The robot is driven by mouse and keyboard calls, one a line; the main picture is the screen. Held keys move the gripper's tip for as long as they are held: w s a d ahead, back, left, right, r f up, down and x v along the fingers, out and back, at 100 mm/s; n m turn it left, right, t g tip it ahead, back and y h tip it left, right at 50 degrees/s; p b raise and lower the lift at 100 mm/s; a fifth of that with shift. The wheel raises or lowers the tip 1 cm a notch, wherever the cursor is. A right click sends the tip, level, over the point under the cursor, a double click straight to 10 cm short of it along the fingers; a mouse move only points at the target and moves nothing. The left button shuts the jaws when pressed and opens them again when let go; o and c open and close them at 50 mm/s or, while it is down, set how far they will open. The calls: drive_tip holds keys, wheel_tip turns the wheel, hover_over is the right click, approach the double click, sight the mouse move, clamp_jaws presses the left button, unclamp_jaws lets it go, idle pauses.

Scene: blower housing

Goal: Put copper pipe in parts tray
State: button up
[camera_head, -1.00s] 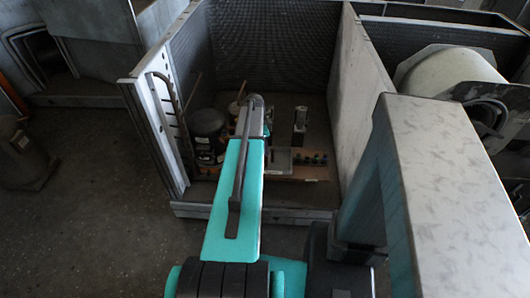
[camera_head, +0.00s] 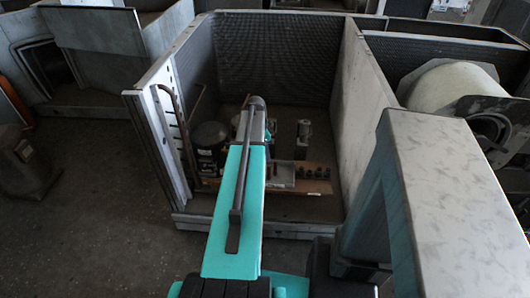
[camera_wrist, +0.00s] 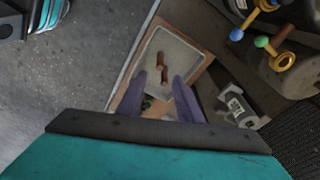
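A brown, copper-coloured pipe (camera_wrist: 161,68) lies in the pale grey parts tray (camera_wrist: 186,50) in the wrist view. It looks bent or in two short pieces; I cannot tell which. My gripper (camera_wrist: 159,78) is above the tray, its two purple fingers apart on either side of the pipe's lower end in the picture, with nothing visibly held. The fingers hide part of the tray's near side. In the head view the tray (camera_head: 281,176) shows small beside my arm, which hides my gripper; the pipe cannot be made out there.
A dark compressor (camera_head: 209,137) stands left of my arm inside the housing, whose walls (camera_head: 366,90) close in on the sides. A board with several dark knobs (camera_head: 315,172) lies right of the tray. Fittings with blue and green balls (camera_wrist: 262,42) are at the wrist view's upper right.

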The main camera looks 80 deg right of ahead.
idle(0.3)
drive_tip(key=w+a+f+n+y, duration=0.1)
drive_tip(key=w+a+f+n, duration=0.45)
drive_tip(key=w+a, duration=0.6)
drive_tip(key=w+a+f+n, duration=0.5)
drive_tip(key=w+a+f, duration=0.2)
drive_tip(key=w+a, duration=0.45)
drive_tip(key=w+a+f+n+g, duration=0.1)
drive_tip(key=w+a+f+n, duration=0.25)
drive_tip(key=a, duration=0.55)
drive_tip(key=w+a+f+n, duration=0.2)
drive_tip(key=a+f+n, duration=0.15)
drive_tip(key=a, duration=0.65)
drive_tip(key=s+a+f+n+g, duration=0.1)
drive_tip(key=s+a+f+n, duration=0.1)
drive_tip(key=a, duration=0.7)
drive_tip(key=s+a+f+n+g, duration=0.1)
drive_tip(key=s+a+f+n, duration=0.1)
drive_tip(key=s+a+n, duration=0.3)
drive_tip(key=s+a+f+n, duration=0.2)
drive_tip(key=s+a+n, duration=0.2)
drive_tip(key=a, duration=0.9)
drive_tip(key=shift+s+a+f+n+g, duration=0.2)
drive_tip(key=shift+f+n+g, duration=0.2)
drive_tip(key=shift+n, duration=0.45)
drive_tip(key=shift+d+r, duration=0.1)
drive_tip(key=shift+r, duration=0.1)
